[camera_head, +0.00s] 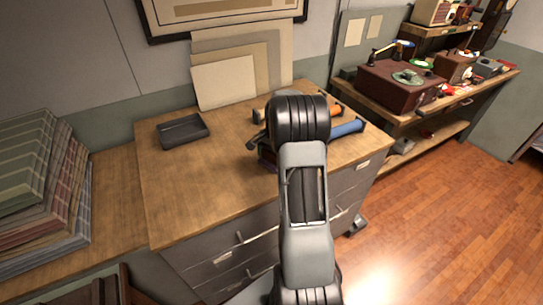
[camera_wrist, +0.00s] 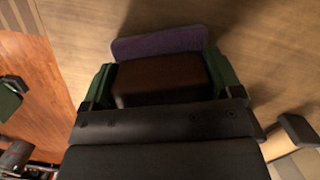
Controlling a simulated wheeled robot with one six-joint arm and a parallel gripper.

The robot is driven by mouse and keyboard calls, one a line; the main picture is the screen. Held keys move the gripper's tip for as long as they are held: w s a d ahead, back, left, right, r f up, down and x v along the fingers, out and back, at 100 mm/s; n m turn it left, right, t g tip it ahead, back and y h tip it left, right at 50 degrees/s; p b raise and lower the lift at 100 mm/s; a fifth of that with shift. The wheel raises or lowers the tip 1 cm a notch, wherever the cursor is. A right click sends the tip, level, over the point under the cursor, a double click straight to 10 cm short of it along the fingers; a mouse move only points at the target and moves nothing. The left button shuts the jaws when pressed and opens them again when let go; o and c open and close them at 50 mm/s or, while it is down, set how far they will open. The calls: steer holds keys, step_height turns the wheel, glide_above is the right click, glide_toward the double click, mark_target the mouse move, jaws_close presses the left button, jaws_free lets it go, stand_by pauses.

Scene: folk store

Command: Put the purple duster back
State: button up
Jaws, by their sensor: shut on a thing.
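The purple duster shows in the wrist view as a dark brown block (camera_wrist: 160,75) with a purple strip (camera_wrist: 160,42) along its far side. My gripper (camera_wrist: 160,82) has its green-padded fingers on both sides of the brown block and is shut on it. Brown wooden surface lies beyond the duster; I cannot tell whether the duster touches it. In the head view my arm hides most of the gripper and the duster, above the wooden top of a drawer cabinet (camera_head: 215,195).
A dark empty tray (camera_head: 183,131) lies at the cabinet's back left. A blue roller (camera_head: 347,128) and an orange one (camera_head: 328,106) lie right of my arm. Paper sheets (camera_head: 224,83) lean on the wall. Fabric stacks (camera_head: 40,190) stand at left; a record player (camera_head: 400,85) stands at back right.

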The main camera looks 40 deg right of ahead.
steer(key=o, duration=0.7)
steer(key=shift+f, duration=0.15)
steer(key=r, duration=0.3)
steer(key=d+r, duration=0.1)
steer(key=r, duration=0.7)
steer(key=shift+w+d+r, duration=0.15)
steer(key=shift+w+d, duration=0.05)
steer(key=shift+d, duration=0.1)
steer(key=shift+a+r, duration=0.15)
steer(key=shift+r, duration=0.25)
steer(key=s+a+r+n+h, duration=0.1)
steer(key=s+a+r+n, duration=0.25)
steer(key=a, duration=0.45)
steer(key=s+a+f+n+t, duration=0.1)
steer(key=s+a+n+t, duration=0.3)
steer(key=s+a+n, duration=0.7)
steer(key=s+a, duration=0.3)
steer(key=a, duration=0.2)
steer(key=shift+s+f+t+h, duration=0.3)
steer(key=shift+h, duration=0.1)
steer(key=shift+n, duration=0.25)
